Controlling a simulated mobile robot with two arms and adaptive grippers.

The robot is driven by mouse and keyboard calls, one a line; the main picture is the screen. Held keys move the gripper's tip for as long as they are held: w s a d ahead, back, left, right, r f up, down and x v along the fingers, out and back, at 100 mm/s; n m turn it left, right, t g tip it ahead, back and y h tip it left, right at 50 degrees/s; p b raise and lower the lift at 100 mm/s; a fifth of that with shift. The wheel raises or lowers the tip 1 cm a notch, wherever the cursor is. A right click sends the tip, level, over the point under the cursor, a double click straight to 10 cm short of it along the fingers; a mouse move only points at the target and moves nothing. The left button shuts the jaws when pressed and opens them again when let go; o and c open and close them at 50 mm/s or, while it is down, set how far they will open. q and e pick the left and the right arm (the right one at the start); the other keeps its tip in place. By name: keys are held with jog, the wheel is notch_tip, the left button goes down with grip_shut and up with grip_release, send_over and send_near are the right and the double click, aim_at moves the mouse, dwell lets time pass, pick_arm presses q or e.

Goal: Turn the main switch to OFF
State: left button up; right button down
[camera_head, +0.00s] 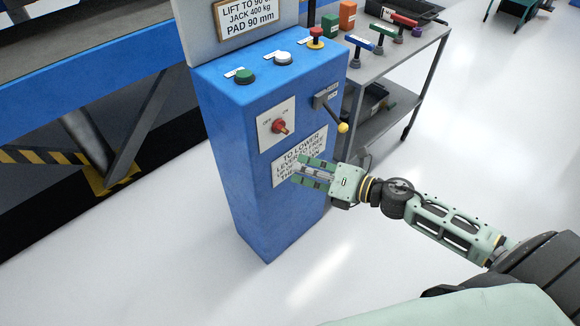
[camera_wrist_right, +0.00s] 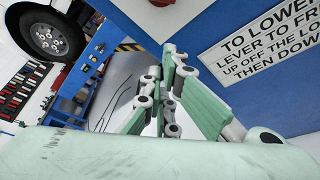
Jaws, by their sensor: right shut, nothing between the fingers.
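The main switch (camera_head: 280,127) is a red knob on a white plate, marked OFF and ON, on the front of the blue control cabinet (camera_head: 228,135). I cannot tell for sure which mark the knob points to. My right gripper (camera_head: 298,171) is shut and empty, below the switch and in front of the lettered sign (camera_head: 287,158). It does not touch the switch. My left gripper is not in view.
A lever with a yellow ball end (camera_head: 342,127) sticks out right of the switch. Green, white and red buttons (camera_head: 283,58) sit on the cabinet top. A grey tool table (camera_head: 405,50) stands behind at right. White floor is free in front.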

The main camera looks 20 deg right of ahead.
jog(key=m+t+h+b, duration=0.15)
jog(key=m+t, duration=0.35)
jog(key=m, duration=1.5)
send_near(281, 128)
jog(key=d+r+m+t+h, duration=0.1)
jog(key=d+m+h, duration=0.15)
jog(key=m, duration=0.85)
jog(key=d+r+m+t+h, duration=0.15)
jog(key=m+h, duration=0.25)
jog(key=m, duration=0.8)
jog(key=r+x, duration=0.1)
jog(key=x, duration=0.8)
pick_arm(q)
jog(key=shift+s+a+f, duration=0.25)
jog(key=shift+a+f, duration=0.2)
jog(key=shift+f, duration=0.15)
pick_arm(e)
jog(key=a+f, duration=0.1)
jog(key=s+a+f, duration=0.1)
jog(key=f, duration=0.1)
jog(key=shift+s+a, duration=0.1)
jog(key=shift+a, duration=0.25)
